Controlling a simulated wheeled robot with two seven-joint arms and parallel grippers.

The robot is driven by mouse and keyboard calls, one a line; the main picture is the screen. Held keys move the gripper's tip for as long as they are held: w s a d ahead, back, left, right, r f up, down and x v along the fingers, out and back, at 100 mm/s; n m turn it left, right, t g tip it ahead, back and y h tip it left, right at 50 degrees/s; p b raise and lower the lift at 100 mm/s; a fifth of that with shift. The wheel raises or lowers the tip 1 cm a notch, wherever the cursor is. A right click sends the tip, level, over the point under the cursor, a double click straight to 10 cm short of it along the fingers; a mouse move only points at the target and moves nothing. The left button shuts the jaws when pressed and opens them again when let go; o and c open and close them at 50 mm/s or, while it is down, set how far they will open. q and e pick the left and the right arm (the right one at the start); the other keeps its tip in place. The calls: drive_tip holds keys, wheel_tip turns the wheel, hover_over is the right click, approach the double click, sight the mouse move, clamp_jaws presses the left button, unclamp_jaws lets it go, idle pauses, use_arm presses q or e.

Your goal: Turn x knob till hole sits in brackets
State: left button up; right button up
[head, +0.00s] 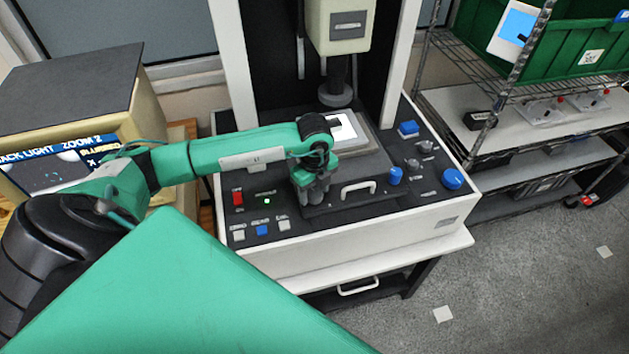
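The measuring machine has a dark stage with a bright lit plate (344,127) under the lens column (336,95). A small dark part lies on the plate. A blue knob (395,175) stands at the stage's right front, and a larger blue knob (452,179) is on the right panel. I cannot read which knob is x. My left gripper (313,192) points down at the stage's left front; its fingers and whatever is between them are too dark to tell apart. The monitor (65,165) shows text including "BLURRED"; brackets and hole are not readable. My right gripper is not in view.
The left panel has a red switch (238,198), a lit green lamp (267,202) and several buttons. A stage handle (358,190) is right of my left gripper. A wire rack (490,100) with a green crate (570,50) stands at right. The floor at lower right is mostly clear.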

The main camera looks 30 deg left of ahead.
use_arm(q)
drive_tip(key=c, duration=0.7)
drive_tip(key=shift+f+m+b, duration=0.15)
drive_tip(key=shift+m+b, duration=0.55)
drive_tip(key=shift+b, duration=0.25)
drive_tip(key=m+b, duration=0.8)
drive_tip(key=b, duration=0.1)
drive_tip(key=shift+w+m+b, duration=0.1)
drive_tip(key=shift+m+b, duration=0.2)
drive_tip(key=shift+b, duration=0.1)
drive_tip(key=m+b, duration=0.3)
drive_tip(key=shift+r+m, duration=0.25)
drive_tip(key=shift+m, duration=0.15)
